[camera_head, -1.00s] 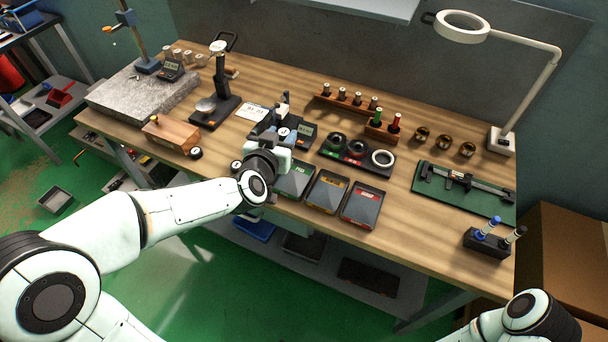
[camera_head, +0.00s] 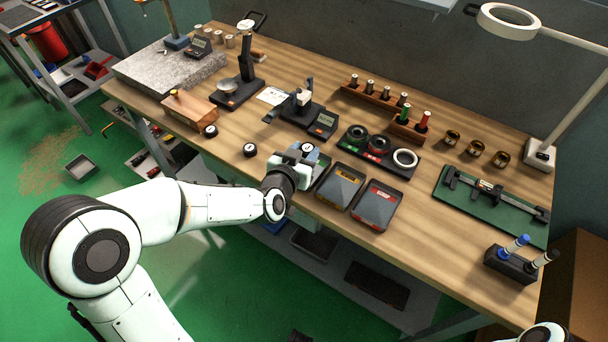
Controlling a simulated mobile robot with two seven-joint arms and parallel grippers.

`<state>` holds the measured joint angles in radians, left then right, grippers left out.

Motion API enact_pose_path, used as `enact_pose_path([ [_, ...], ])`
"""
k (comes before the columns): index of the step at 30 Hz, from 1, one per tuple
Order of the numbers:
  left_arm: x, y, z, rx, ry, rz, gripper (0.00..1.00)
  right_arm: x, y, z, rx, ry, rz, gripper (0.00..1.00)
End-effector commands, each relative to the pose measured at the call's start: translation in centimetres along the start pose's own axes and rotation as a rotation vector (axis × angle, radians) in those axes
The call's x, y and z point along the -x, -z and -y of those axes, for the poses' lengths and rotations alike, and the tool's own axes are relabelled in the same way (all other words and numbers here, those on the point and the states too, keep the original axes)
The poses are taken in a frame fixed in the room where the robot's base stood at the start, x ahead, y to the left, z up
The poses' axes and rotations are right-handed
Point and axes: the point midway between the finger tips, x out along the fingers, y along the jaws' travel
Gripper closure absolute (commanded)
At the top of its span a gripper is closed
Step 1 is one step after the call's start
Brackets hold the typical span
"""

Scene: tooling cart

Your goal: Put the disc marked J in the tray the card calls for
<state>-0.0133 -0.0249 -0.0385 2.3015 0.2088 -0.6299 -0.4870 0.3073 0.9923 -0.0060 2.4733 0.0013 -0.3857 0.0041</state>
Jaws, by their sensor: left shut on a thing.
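My left gripper (camera_head: 306,154) is shut on a small disc (camera_head: 307,147) with a white face and dark rim; its letter is too small to read. The gripper hangs over the green-labelled tray (camera_head: 321,173) and hides most of it. The yellow-labelled tray (camera_head: 335,200) and the red-labelled tray (camera_head: 371,217) stand to its right and look empty. A white card (camera_head: 273,95) lies further back; its print is not legible. Two similar discs lie on the bench, one (camera_head: 250,150) left of the gripper, another (camera_head: 210,131) by the wooden box. My right gripper is out of frame.
A green mat (camera_head: 460,210) with a caliper and a pen block (camera_head: 510,264) are at right. Bare wood lies between the red tray and the mat.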

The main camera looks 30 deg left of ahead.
Motion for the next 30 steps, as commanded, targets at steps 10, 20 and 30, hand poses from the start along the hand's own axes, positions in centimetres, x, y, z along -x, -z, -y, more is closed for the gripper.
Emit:
enact_pose_path([
  [10,-1.2,-4.0,0.1,-0.001,0.001,0.001,0.95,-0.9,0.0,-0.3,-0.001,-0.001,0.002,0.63],
  [20,-2.0,-6.4,0.0,0.001,0.0,-0.003,0.95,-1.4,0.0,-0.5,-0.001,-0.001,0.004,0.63],
  [30,-2.2,-7.2,0.0,0.001,-0.001,0.004,0.95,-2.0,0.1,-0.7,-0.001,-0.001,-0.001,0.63],
])
